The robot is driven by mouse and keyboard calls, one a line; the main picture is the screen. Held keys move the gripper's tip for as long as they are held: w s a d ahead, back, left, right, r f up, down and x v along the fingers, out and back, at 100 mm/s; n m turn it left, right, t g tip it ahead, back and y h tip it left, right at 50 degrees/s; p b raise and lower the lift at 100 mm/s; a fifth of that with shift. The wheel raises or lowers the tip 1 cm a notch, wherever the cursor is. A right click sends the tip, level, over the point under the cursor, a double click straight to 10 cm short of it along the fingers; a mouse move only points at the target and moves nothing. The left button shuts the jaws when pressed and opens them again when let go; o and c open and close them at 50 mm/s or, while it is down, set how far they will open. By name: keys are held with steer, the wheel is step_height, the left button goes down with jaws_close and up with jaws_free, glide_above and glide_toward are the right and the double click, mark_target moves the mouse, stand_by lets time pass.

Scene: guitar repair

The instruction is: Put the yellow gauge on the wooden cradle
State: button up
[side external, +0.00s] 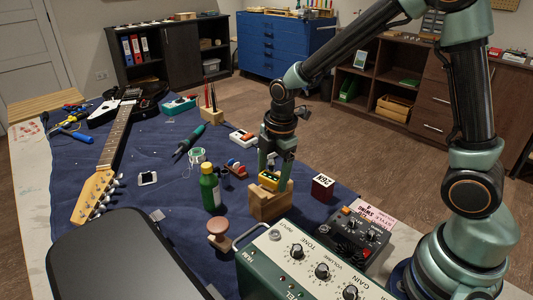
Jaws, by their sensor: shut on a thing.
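The yellow gauge (268,181) is a small yellow block with a dark face. It is between the fingers of my gripper (275,172), which points down and is shut on it. The wooden cradle (268,206) is a light wood block with a notched top, standing on the blue mat. The gauge is right at the cradle's top, and its lower edge overlaps the notch in the picture. I cannot tell whether it touches the wood. My fingers partly hide the gauge.
A green bottle (210,187) stands left of the cradle, and a dark red box (322,187) stands to its right. A wooden knob (219,233), a green amplifier (310,262) and a black pedal (352,234) are in front. A guitar (112,150) lies at the left on the blue mat (150,210).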

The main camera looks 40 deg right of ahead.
mark_target(277, 179)
steer(key=shift+f, duration=0.1)
steer(key=o, duration=1.3)
step_height(277, 179, up, 11)
steer(key=s, duration=0.2)
steer(key=shift+s+d+r+m+t, duration=0.65)
steer(key=shift+s+m, duration=0.95)
steer(key=shift+m, duration=1.25)
steer(key=shift+s+d+r+m+t, duration=0.65)
steer(key=shift+s+m, duration=1)
steer(key=shift+m, duration=1.25)
steer(key=shift+s+d+r+m+t, duration=0.65)
steer(key=shift+s+m, duration=0.95)
steer(key=shift+m, duration=1.25)
steer(key=shift+a+r, duration=0.1)
